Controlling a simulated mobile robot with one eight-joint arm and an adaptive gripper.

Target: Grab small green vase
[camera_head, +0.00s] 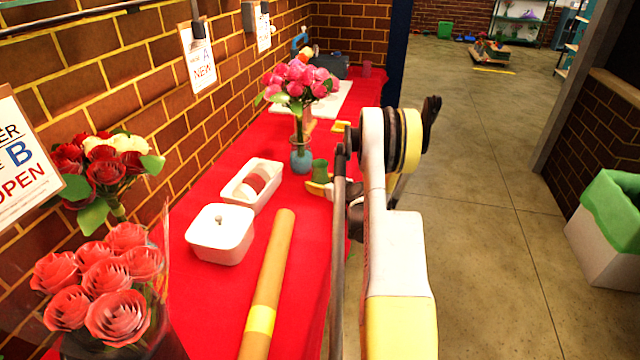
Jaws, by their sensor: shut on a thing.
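The small green vase (319,169) is near the right edge of the red-covered table, to the right of a blue vase. My gripper (322,187) is at the vase's lower part and shut on it. My arm reaches in from the bottom right and hides much of the gripper. The vase looks upright; its base is hidden by the gripper, so I cannot tell whether it touches the table.
The blue vase (301,158) with pink flowers stands close by on the left. A white open tray (252,184), a white lidded box (219,233) and a long brown roll (267,285) lie nearer. Red flower bouquets (103,285) stand at the lower left.

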